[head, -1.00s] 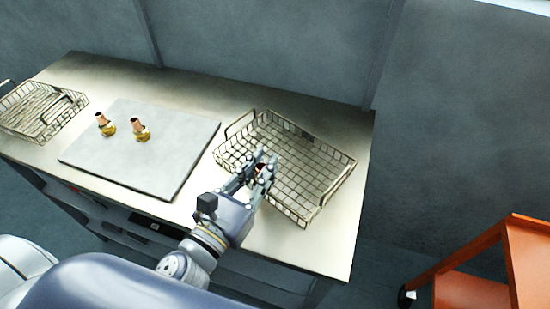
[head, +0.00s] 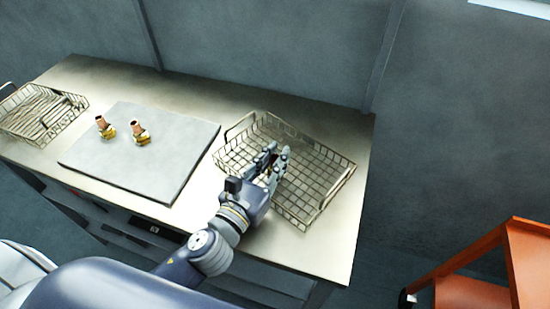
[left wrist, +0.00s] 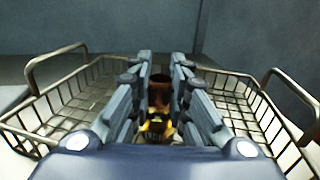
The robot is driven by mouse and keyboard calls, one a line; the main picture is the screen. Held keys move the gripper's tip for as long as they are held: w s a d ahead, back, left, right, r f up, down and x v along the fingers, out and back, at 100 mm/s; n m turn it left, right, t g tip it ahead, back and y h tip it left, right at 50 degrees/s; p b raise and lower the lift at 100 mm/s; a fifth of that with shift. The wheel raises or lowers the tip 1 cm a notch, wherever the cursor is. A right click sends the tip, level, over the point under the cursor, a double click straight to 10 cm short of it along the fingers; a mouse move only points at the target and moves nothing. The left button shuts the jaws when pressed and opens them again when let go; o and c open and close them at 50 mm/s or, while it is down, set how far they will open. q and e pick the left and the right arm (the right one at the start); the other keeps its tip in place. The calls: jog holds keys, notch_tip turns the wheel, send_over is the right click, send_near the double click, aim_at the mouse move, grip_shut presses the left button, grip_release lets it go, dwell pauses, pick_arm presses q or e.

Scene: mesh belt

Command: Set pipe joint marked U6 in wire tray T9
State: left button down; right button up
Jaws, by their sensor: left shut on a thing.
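My left gripper (head: 274,160) is over the right wire tray (head: 330,170). In the left wrist view its fingers (left wrist: 160,85) are shut on a pipe joint (left wrist: 159,95) with a copper-brown top and a brass-yellow lower part. The tray's wire rim and handles (left wrist: 55,62) show on both sides of it. In the head view the fingers mostly hide the held joint. I cannot tell whether it touches the tray floor. No U6 or T9 marking is readable. My right gripper is out of view.
Two copper and brass pipe joints (head: 104,127) (head: 140,132) stand on a grey board (head: 165,180) on the table. Another wire tray (head: 70,112), holding long thin pieces, is at the far left. An orange cart (head: 470,290) stands at the lower right, apart from the table.

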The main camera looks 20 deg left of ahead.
pick_arm(q)
jog(key=c, duration=1.9)
grip_release()
jog(key=shift+f, duration=0.15)
jog(key=shift+c, duration=0.2)
jog(key=o, duration=0.4)
jog(key=shift+s+r, duration=0.1)
jog(key=shift+r, duration=0.1)
jog(key=b+v, duration=0.3)
jog(key=v, duration=0.6)
jog(key=shift+s+a+r, duration=0.1)
jog(key=shift+s+a, duration=0.05)
jog(key=shift+s, duration=0.1)
jog(key=shift+s+a, duration=0.1)
jog(key=shift+s, duration=0.55)
jog(key=shift+s+a+p, duration=0.1)
jog(key=shift+s+p, duration=0.2)
jog(key=shift+s, duration=0.2)
